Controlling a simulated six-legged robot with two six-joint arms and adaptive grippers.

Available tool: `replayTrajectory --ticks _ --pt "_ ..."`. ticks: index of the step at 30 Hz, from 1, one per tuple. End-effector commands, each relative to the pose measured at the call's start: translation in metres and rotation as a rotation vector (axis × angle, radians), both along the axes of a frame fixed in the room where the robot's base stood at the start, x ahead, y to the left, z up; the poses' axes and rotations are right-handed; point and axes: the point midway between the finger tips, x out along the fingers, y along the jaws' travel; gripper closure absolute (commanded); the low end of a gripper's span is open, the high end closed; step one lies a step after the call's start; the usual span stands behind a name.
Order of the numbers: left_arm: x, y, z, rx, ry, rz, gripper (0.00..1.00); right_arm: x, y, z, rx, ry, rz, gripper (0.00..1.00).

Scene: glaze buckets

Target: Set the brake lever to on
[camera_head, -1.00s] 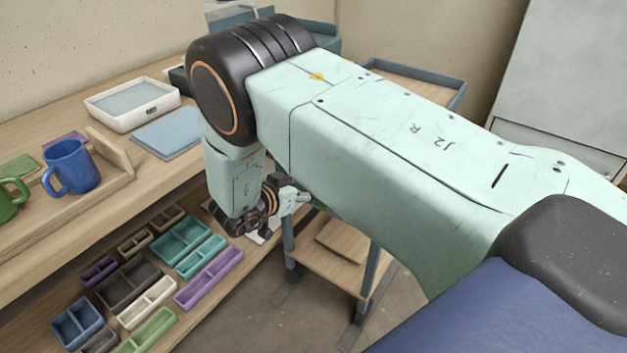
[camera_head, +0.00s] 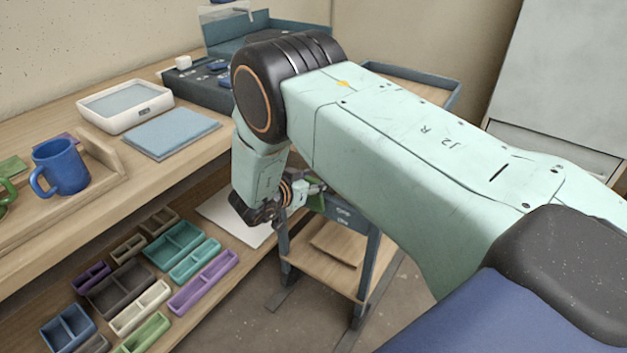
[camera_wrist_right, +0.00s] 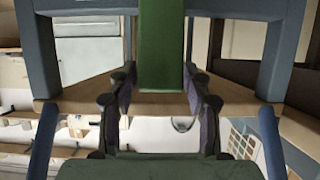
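A green lever-like bar (camera_wrist_right: 161,45) hangs down from the top of the right wrist view. I take it for the brake lever; no on or off marking is readable. Its green also shows in the head view (camera_head: 316,202), at the blue-grey cart (camera_head: 352,215). My right gripper (camera_wrist_right: 160,74) is open, one finger on either side of the bar's lower end, with narrow gaps visible. In the head view, my right gripper (camera_head: 308,191) is small and partly hidden by my arm. My left gripper is out of view.
A wooden bench at left holds a blue mug (camera_head: 61,167), a white tray (camera_head: 126,105) and a blue pad (camera_head: 171,132). Several coloured bins stand on the shelf below. The cart has a wooden lower shelf (camera_head: 336,246). Open floor lies right of the cart.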

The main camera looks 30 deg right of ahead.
Motion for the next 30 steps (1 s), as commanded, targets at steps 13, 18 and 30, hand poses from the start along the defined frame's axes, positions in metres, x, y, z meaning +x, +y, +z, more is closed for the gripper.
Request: replayTrajectory --ticks 13,18,30 --pt "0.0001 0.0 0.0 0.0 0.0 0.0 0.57 -0.0002 -0.0002 0.0002 0.0 0.0 -0.001 0.91" --pt "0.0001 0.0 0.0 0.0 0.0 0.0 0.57 -0.0002 -0.0003 0.0005 -0.001 0.0 -0.001 1.0" --pt "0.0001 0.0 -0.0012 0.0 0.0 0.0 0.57 -0.0004 -0.0029 0.0003 -0.008 -0.004 -0.001 1.0"
